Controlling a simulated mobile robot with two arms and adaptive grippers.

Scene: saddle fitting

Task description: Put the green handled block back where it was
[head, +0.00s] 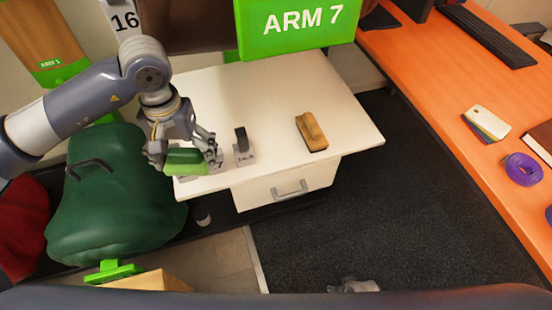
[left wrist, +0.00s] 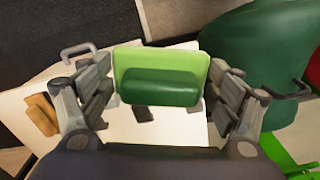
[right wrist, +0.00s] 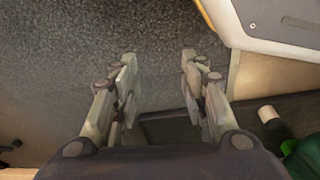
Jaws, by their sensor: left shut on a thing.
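The green handled block (head: 186,168) has a light green base and a darker green rounded handle. It is at the front left corner of the white cabinet top (head: 270,95). My left gripper (head: 186,157) is shut on it, with one finger at each side. In the left wrist view the block (left wrist: 160,88) sits between the fingers of the gripper (left wrist: 163,95), above the white top. Whether it touches the top cannot be told. My right gripper (right wrist: 157,85) is open and empty above dark carpet.
A small grey labelled block with a dark upright handle (head: 241,142) stands just right of the held block. A brown brush-like block (head: 311,131) lies further right. A dark green saddle-like form (head: 110,200) stands left of the cabinet.

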